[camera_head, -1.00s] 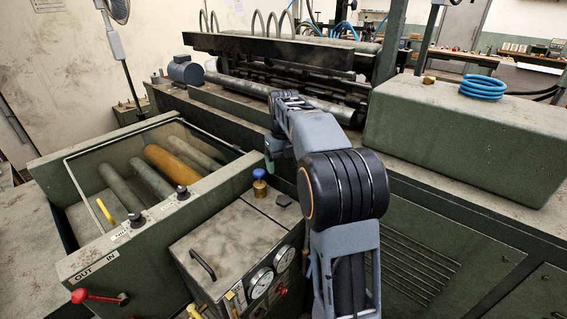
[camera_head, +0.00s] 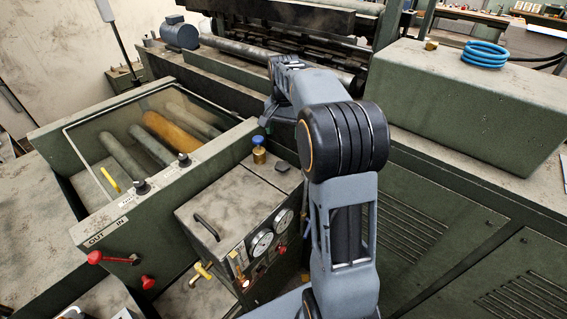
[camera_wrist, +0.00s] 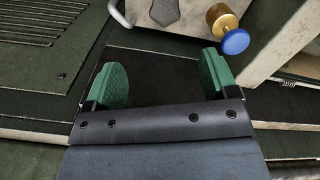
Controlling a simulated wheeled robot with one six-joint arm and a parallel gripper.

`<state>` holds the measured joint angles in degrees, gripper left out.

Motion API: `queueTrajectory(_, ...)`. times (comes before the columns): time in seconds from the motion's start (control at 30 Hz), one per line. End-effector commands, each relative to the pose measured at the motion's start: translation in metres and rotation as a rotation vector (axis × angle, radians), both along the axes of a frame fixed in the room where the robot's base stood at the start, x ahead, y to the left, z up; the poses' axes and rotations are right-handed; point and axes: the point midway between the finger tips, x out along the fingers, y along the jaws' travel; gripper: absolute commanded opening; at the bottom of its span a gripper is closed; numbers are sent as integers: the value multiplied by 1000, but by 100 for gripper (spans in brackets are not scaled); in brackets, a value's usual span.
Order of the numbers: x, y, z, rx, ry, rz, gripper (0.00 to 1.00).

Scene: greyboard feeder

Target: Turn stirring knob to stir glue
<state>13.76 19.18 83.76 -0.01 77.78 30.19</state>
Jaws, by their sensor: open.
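Two black knobs, a near one (camera_head: 141,187) and a far one (camera_head: 184,160), stand on the ledge beside the roller tray. A brass fitting with a blue cap (camera_head: 258,141) stands on the dusty machine box. In the wrist view the blue cap (camera_wrist: 236,41) and its brass body (camera_wrist: 222,18) show at the upper right, beyond the fingers. My gripper (camera_wrist: 162,77) is open with nothing between its green fingers, and is apart from the blue-capped fitting. In the head view my gripper is mostly hidden behind my arm. I cannot tell which knob is the stirring knob.
The tray (camera_head: 72,160) holds several rollers, one orange. A red lever (camera_head: 112,258), a yellow handle (camera_head: 201,271), gauges (camera_head: 262,245) and a black handle (camera_head: 207,227) sit at the front. A large green box (camera_head: 470,110) stands right of my arm.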

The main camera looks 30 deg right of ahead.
Motion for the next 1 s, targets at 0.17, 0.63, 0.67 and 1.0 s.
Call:
queueTrajectory(0.17,0,0,-3,4,-5,513,80)
queueTrajectory(0.63,2,0,-5,6,-12,1251,80)
queueTrajectory(0.67,2,0,-6,6,-12,1264,80)
queueTrajectory(1.0,1,0,-55,9,-9,1284,80)
